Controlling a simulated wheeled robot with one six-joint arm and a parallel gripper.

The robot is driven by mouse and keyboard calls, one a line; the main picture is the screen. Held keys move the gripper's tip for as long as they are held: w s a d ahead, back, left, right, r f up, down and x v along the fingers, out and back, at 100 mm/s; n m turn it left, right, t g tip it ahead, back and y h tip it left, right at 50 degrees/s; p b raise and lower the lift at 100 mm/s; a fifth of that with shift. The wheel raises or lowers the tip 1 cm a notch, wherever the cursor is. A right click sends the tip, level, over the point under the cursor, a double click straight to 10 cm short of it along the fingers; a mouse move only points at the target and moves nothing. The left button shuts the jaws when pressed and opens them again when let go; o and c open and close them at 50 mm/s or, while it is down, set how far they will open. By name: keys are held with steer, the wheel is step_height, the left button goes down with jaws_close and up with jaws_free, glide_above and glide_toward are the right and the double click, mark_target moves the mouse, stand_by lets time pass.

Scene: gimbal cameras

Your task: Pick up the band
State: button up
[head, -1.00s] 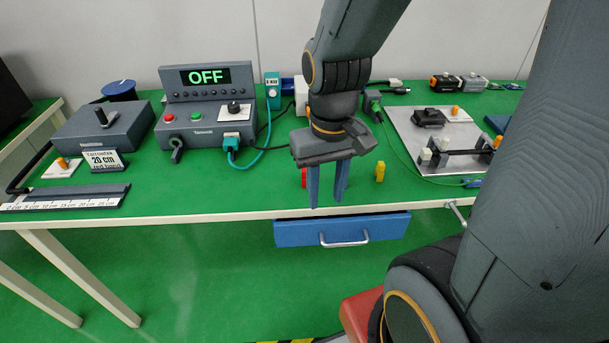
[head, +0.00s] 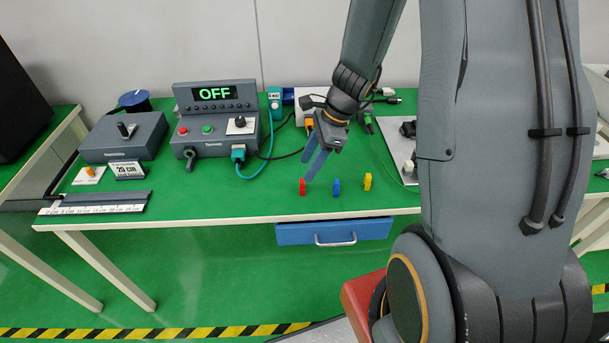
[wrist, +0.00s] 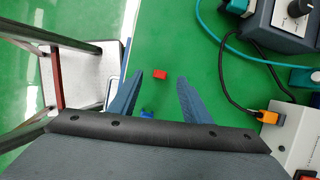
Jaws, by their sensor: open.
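Three small bands stand in a row near the front edge of the green table: a red band (head: 302,186), a blue band (head: 337,187) and a yellow band (head: 368,182). My gripper (head: 313,165) is open and empty, with its fingers slanting down toward the red band. In the wrist view the red band (wrist: 160,74) shows between the fingertips of my gripper (wrist: 156,82), apart from both. The blue band (wrist: 147,115) also shows there, partly hidden behind the gripper body. A small sign (head: 128,170) on the left reads "20 cm".
A control box with an "OFF" display (head: 215,94) stands behind, with a teal cable (head: 268,150) running beside it. A ruler fixture (head: 95,204) lies at the left front. A blue drawer (head: 290,233) hangs below the front edge. A white box (wrist: 298,140) is right of my gripper in the wrist view.

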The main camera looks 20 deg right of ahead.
mark_target(302, 181)
steer(key=f, duration=0.1)
steer(key=w+f+m, duration=0.1)
steer(key=shift+a+f+m+p, duration=0.15)
steer(key=shift+f+m+p, duration=0.15)
steer(key=shift+f, duration=0.05)
steer(key=x, duration=0.3)
steer(key=p+x, duration=0.1)
steer(key=shift+s+f, duration=0.3)
steer(key=shift+w+f, duration=0.1)
steer(key=shift+f, duration=0.3)
steer(key=c, duration=1.1)
steer(key=shift+o, duration=0.2)
steer(key=shift+r, duration=0.1)
step_height(302, 181, up, 10)
steer(key=shift+f+b, duration=0.1)
steer(key=shift+b, duration=0.25)
